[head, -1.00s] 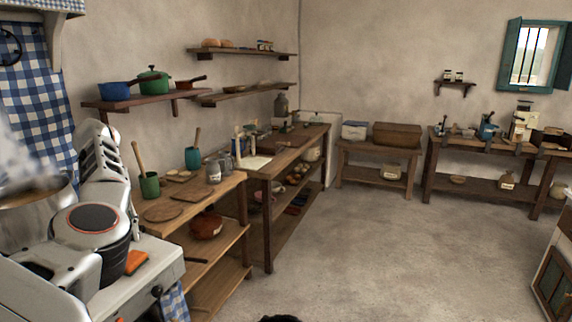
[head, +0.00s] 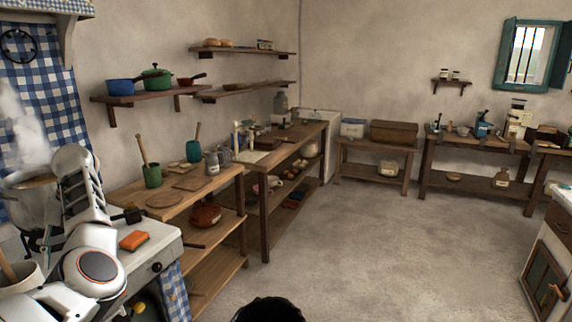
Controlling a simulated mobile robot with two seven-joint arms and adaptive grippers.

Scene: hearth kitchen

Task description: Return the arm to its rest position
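My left arm (head: 97,265) comes in from the lower left, a white and grey arm with a dark round joint cap, bent upward in front of the stove. I cannot make out its gripper fingers; they are hidden or out of the picture. My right arm and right gripper do not show clearly. A black rounded shape at the bottom middle edge cannot be identified.
A steaming pot (head: 22,205) stands on the stove beside my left arm. An orange sponge (head: 134,240) lies on the stove's edge. A wooden side table (head: 166,199) holds a green cup (head: 152,176). The floor (head: 345,245) is clear.

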